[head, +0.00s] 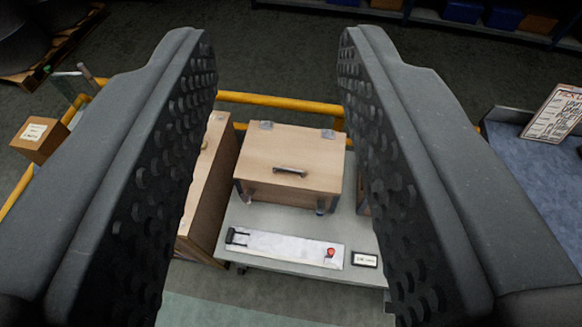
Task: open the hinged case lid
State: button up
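The case is a wooden box with a light wood lid (275,157) that lies shut on it. A small dark bar handle (290,171) sits on the lid's top, toward its front. Two grey metal hinges (267,125) show at the lid's back edge. Metal latches (320,207) show on the front face; whether they are fastened is too small to tell. My gripper (272,45) is open and empty, its two dark studded fingers wide apart. The case shows between the fingers, some way beyond them and not touched.
The case stands on a grey table (350,215). In front of it lies a pale plate (285,247) with a red knob (331,253) and a black handle, beside a small label (364,260). A wooden cabinet (212,190) stands at left. A yellow rail (280,103) runs behind.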

aim_at(293, 156)
jog(key=z, duration=0.05)
jog(key=i, duration=1)
jog(key=u, duration=0.05)
